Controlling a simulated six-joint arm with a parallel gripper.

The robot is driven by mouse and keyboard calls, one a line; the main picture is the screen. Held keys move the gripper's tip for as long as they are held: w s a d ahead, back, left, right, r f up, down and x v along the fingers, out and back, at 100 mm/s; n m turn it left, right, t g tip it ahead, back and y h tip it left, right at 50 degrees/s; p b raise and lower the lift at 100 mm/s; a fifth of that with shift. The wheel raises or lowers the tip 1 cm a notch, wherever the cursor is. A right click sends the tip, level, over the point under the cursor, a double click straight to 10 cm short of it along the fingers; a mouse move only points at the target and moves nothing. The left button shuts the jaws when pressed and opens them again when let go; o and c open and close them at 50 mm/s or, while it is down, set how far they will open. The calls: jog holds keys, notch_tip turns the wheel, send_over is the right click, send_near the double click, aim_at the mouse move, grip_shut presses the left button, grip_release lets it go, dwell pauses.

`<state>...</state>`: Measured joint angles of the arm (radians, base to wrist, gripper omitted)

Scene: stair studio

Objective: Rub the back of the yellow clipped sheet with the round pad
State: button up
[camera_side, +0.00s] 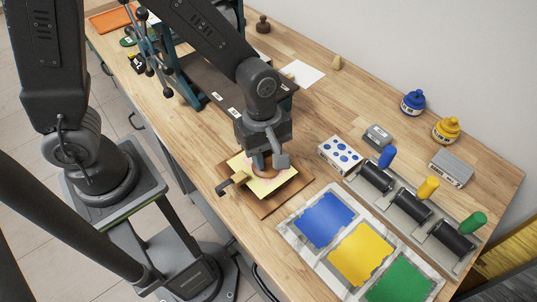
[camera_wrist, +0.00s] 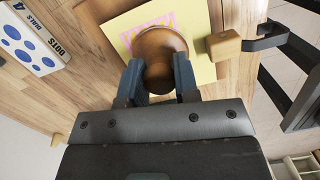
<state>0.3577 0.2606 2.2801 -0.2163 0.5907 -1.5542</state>
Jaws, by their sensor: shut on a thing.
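The yellow sheet (camera_side: 280,184) lies on a brown wooden board on the bench. It also shows in the wrist view (camera_wrist: 205,70), with a pink pattern beside the pad. A clip (camera_side: 233,183) with a dark handle is at the sheet's left edge; its wooden block shows in the wrist view (camera_wrist: 223,46). My gripper (camera_side: 268,160) is shut on the round brown pad (camera_wrist: 161,50), with a finger on either side. The pad is over the sheet, low down; I cannot tell whether it touches the paper. Part of the sheet is hidden under the pad and gripper.
A tray with blue, yellow and green ink patches (camera_side: 361,254) lies at the front right. Several rollers (camera_side: 415,210) stand behind it. A block with blue dots (camera_side: 339,155) stands right of the board. A press (camera_side: 205,75) stands behind at the left.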

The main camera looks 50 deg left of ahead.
jog(key=shift+a, duration=1.95)
jog(key=shift+s+d, duration=0.1)
jog(key=shift+d, duration=2.95)
jog(key=shift+a, duration=3.05)
jog(key=shift+r, duration=0.1)
notch_tip(320, 180, up, 7)
